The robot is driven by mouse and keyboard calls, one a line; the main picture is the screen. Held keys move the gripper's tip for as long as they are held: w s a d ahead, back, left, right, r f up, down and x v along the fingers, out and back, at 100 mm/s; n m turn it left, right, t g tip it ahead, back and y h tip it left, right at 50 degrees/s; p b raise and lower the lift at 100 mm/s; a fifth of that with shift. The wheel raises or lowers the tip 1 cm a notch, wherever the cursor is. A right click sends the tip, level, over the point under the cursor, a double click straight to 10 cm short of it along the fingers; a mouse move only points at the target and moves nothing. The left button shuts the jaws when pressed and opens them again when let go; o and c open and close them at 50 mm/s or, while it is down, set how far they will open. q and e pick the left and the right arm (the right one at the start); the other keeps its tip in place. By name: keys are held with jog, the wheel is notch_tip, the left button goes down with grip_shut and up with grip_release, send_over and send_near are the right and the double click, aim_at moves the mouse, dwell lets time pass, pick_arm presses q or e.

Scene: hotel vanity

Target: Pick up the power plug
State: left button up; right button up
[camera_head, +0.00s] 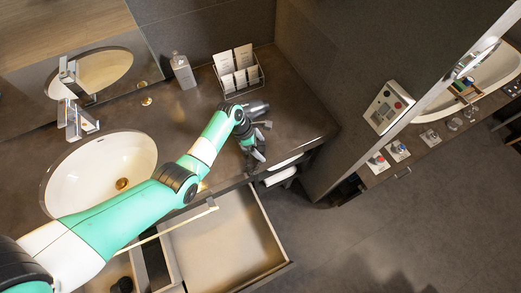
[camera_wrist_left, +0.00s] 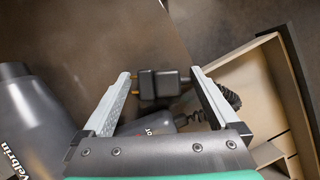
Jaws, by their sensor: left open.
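The power plug (camera_wrist_left: 172,84) is a small black block with brass-coloured prongs pointing left in the left wrist view. It lies between the two fingers of my left gripper (camera_wrist_left: 163,76), near their tips, with a gap visible on the prong side. My left gripper is open, and it also shows in the head view (camera_head: 254,158) over the front edge area of the counter. The plug cannot be made out in the head view. A black coiled cord (camera_wrist_left: 229,96) shows behind the right finger. My right gripper is not in view.
A grey hair dryer (camera_wrist_left: 32,120) marked Velbrin lies left of the gripper. An open drawer (camera_head: 225,240) sits below the counter (camera_head: 300,118). A sink (camera_head: 75,180), a bottle (camera_head: 183,71) and a card rack (camera_head: 238,72) stand around the arm.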

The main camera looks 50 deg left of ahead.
aim_at(264, 146)
pick_arm(q)
grip_shut()
jog(key=shift+w+r+p, duration=0.1)
jog(key=shift+r+p, duration=0.2)
jog(key=shift+r, duration=0.15)
notch_tip(264, 146, up, 3)
jog(key=shift+f+p, duration=0.1)
jog(key=shift+p, duration=0.55)
jog(key=s+d+r+p, duration=0.5)
jog(key=s+d+r, duration=0.2)
jog(key=d+r, duration=0.2)
jog(key=d, duration=0.2)
jog(key=shift+s+d+r, duration=0.15)
jog(key=shift+s+d, duration=0.2)
jog(key=shift+d, duration=0.05)
